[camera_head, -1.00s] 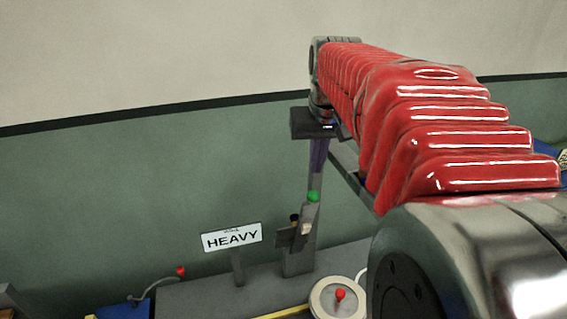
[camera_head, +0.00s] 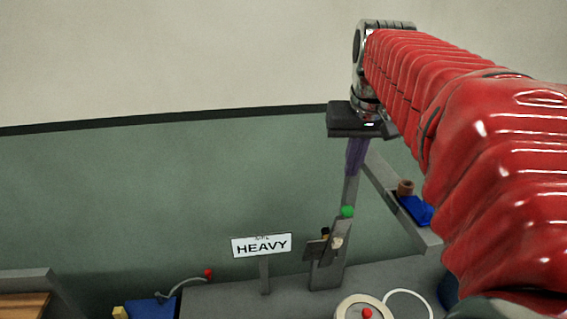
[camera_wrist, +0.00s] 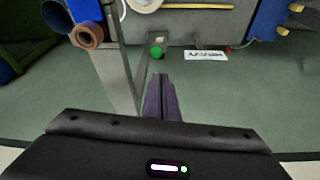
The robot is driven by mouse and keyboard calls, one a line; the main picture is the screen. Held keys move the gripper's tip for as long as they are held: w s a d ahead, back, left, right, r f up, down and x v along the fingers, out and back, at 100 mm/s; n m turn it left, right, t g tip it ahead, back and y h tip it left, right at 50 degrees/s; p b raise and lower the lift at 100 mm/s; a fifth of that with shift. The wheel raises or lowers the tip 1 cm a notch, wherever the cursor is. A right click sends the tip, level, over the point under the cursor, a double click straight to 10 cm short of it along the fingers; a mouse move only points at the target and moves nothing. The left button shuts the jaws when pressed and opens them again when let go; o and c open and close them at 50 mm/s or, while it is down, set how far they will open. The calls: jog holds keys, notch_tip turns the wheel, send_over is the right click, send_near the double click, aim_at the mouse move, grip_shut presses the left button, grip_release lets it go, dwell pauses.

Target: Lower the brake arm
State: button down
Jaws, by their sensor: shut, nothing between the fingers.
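My gripper (camera_head: 355,155) points down from its black mount, with its purple fingers shut and empty. In the wrist view the fingers (camera_wrist: 162,80) are together. A grey upright bar stands below and behind them in the head view, partly hidden by the fingers. I take this bar (camera_head: 351,188) to be the brake arm, but no label confirms it. A green knob (camera_head: 347,212) sits below the fingertips in the head view; it also shows just beyond them in the wrist view (camera_wrist: 157,51). I cannot tell whether the fingers touch the bar.
A "HEAVY" sign (camera_head: 262,245) stands left of the post. A round white dish with a red knob (camera_head: 367,313) is in front. A slanted grey beam (camera_head: 385,180) with a blue part (camera_head: 416,210) and a brown ring (camera_head: 405,187) lies right. The wall is behind.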

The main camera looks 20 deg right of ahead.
jog(key=s+a+f+n+t, duration=0.1)
jog(key=s+a+f, duration=0.4)
jog(key=a, duration=0.5)
jog(key=s+a+f+n+t+y, duration=0.1)
jog(key=s+a+f+n, duration=0.2)
jog(key=s+a+f, duration=0.3)
jog(key=a+f, duration=0.4)
jog(key=shift+s+n+y, duration=0.15)
jog(key=shift+n+y, duration=0.15)
jog(key=shift+n, duration=0.1)
jog(key=c, duration=2.5)
grip_release()
jog(key=shift+c, duration=0.2)
